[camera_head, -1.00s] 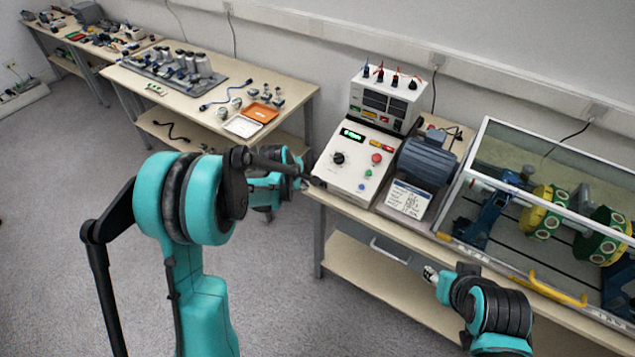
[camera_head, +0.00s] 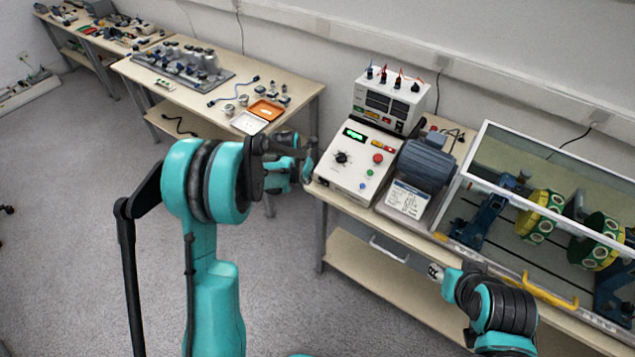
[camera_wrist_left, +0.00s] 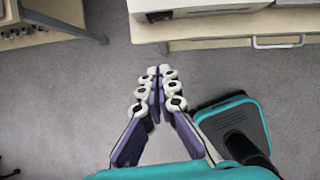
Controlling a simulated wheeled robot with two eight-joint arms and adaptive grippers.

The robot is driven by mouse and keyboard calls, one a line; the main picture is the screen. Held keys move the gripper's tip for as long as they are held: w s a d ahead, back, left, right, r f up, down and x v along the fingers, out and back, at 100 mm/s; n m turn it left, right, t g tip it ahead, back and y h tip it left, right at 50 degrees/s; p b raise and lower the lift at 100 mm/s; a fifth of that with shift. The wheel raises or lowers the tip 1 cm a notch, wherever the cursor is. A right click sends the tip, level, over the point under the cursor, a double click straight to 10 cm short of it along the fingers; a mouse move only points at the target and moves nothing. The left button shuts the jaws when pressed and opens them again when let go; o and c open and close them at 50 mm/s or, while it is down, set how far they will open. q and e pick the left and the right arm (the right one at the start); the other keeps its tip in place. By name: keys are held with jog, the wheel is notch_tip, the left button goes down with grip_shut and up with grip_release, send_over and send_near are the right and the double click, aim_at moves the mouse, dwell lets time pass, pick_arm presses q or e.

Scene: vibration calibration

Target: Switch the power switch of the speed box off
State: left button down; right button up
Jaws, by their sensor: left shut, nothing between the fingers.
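The speed box (camera_head: 345,188) is a white sloped console on the right table, with a black knob, a lit green display, a red button and small coloured buttons. A small dark part (camera_head: 323,181) sits low on its front face; it also shows as a black rectangle in the left wrist view (camera_wrist_left: 160,15). I cannot tell its switch position. My left gripper (camera_head: 309,162) is just left of the box's front edge. In the left wrist view its fingers (camera_wrist_left: 160,72) are together and empty, apart from the box. My right gripper (camera_head: 436,271) is low before the table, its fingers unclear.
A meter unit (camera_head: 390,102) with red and blue plugs stands behind the box. A motor (camera_head: 427,165) and a glass-covered rig (camera_head: 545,205) are to the right. A second table (camera_head: 190,97) with small parts stands left. Open floor lies between the tables.

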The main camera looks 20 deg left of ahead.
aim_at(323, 183)
pick_arm(q)
jog(key=shift+f, duration=0.15)
jog(key=w+f+b, duration=0.1)
jog(key=w+f, duration=0.1)
jog(key=f, duration=0.1)
jog(key=w+d+f+b, duration=0.1)
jog(key=w+f, duration=0.1)
jog(key=f, duration=0.1)
jog(key=w+f, duration=0.2)
jog(key=f, duration=0.1)
jog(key=shift+w+d+f+b, duration=0.1)
jog(key=shift+w+d+b, duration=0.2)
jog(key=shift+b, duration=0.1)
jog(key=shift+w+d, duration=0.1)
jog(key=shift+w, duration=0.4)
